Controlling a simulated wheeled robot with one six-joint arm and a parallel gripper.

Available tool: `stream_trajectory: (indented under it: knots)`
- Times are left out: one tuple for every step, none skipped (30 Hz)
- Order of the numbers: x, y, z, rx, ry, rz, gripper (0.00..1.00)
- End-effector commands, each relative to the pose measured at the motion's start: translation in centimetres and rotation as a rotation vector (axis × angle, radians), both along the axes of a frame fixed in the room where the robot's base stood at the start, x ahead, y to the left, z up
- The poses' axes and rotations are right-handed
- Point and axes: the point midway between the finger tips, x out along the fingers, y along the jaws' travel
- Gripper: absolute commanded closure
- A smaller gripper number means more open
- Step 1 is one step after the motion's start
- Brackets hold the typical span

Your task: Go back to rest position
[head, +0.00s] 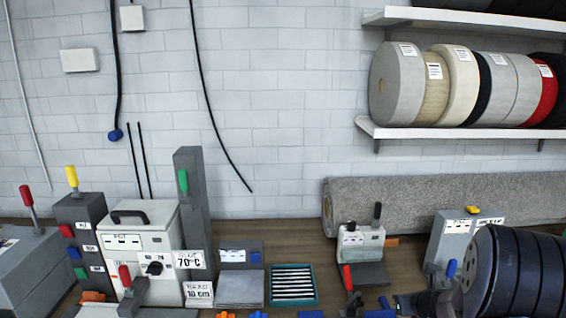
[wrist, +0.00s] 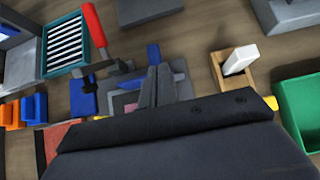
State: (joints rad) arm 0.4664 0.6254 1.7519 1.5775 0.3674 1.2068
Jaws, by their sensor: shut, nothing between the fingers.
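My gripper (wrist: 156,84) shows in the wrist view as two dark fingers pressed together, with nothing between them. The height of the fingertips above the mat is hard to tell. In the head view, a large dark ribbed body at the lower right seems to be my arm, and the fingertips cannot be made out there.
A red-handled tool (wrist: 95,25) and a teal tray (wrist: 68,50) are left of my fingers. A wooden box (wrist: 233,80) and green bin (wrist: 300,110) are right. In the head view, machines (head: 150,250) crowd the bench's left, and a rolled rug (head: 430,200) lies along the wall.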

Motion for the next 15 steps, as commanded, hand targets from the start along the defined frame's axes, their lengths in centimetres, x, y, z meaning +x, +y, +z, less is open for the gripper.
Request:
stream_trajectory:
  knots:
    - [-0.1,-0.1,1.2,-0.001,-0.001,0.001,1.00]
    - [-0.2,-0.1,1.6,-0.001,-0.001,0.001,1.00]
    - [-0.4,-0.1,2.3,-0.001,-0.003,0.001,1.00]
    - [-0.6,0.0,2.9,-0.001,-0.004,0.001,1.00]
    - [-0.8,0.0,3.3,-0.001,-0.003,0.001,1.00]
    - [-1.2,0.3,3.7,-0.001,-0.004,0.003,1.00]
    - [-1.5,0.5,4.1,-0.002,-0.004,0.003,1.00]
    - [-1.8,0.6,4.5,-0.002,-0.005,0.003,1.00]
    - [-1.8,0.6,4.0,0.001,-0.001,0.004,1.00]
    - [-1.4,0.4,3.0,0.002,0.001,0.002,1.00]
    - [-1.1,0.2,2.4,0.001,0.002,0.003,1.00]
    - [-0.7,0.1,1.8,0.003,0.002,0.002,1.00]
    - [-0.4,-0.1,1.3,0.002,0.001,0.001,1.00]
    - [-0.3,-0.1,0.7,0.001,0.000,0.002,1.00]
    - [-0.1,-0.1,0.1,0.000,0.000,0.001,1.00]
